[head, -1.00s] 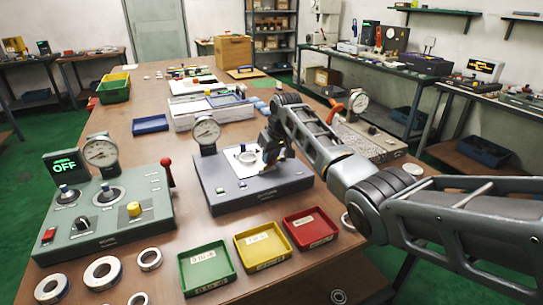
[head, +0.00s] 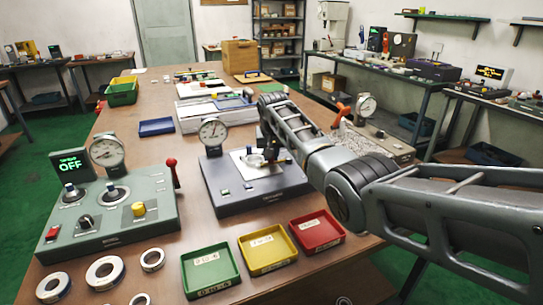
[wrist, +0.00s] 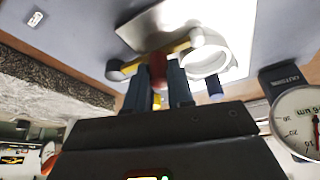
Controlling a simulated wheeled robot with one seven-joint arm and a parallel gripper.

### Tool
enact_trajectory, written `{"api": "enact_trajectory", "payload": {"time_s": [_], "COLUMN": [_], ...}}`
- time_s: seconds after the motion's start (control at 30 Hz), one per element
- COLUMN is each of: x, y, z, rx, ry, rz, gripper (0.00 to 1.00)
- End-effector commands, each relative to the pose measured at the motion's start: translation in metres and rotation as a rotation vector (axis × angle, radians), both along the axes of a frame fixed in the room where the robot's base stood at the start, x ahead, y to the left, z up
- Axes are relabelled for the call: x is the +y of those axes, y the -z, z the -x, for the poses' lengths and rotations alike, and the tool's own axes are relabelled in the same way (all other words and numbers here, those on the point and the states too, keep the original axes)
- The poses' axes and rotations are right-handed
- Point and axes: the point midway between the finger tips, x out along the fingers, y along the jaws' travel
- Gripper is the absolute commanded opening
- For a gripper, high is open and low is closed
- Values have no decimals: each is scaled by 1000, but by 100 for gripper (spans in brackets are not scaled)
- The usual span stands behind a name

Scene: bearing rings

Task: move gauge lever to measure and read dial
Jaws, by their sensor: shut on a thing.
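The grey gauge fixture (head: 245,200) stands mid-table with its round dial (head: 212,131) on a post at the left. The dial's edge also shows in the wrist view (wrist: 298,120); its reading is too small or cut off to tell. A steel bearing ring (head: 256,160) lies on the fixture's white plate and shows in the wrist view (wrist: 207,57). A lever with a red knob (wrist: 157,70) and a yellow rod reaches toward the ring. My gripper (wrist: 157,88) is shut on the red knob, a finger on each side. In the head view my gripper (head: 271,148) is partly hidden.
A green control box (head: 110,215) with a second dial and an OFF display stands at left. Green, yellow and red trays (head: 318,232) line the front, with loose rings (head: 104,272) at front left. Another dial gauge (head: 367,105) stands beyond my arm.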

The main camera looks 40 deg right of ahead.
Motion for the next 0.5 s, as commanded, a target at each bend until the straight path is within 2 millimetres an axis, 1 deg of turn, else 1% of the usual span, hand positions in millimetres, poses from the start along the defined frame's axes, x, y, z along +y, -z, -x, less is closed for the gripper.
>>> {"api": "enact_trajectory", "payload": {"time_s": [0.27, 0.3, 0.5], "x": [0, 0, 0], "y": [-1, -1, -1], "z": [-1, -1, -1], "rx": [-5, -5, -4], "ry": [1, 1, 0], "rz": [0, 0, 0], "gripper": [0, 24, 43]}}
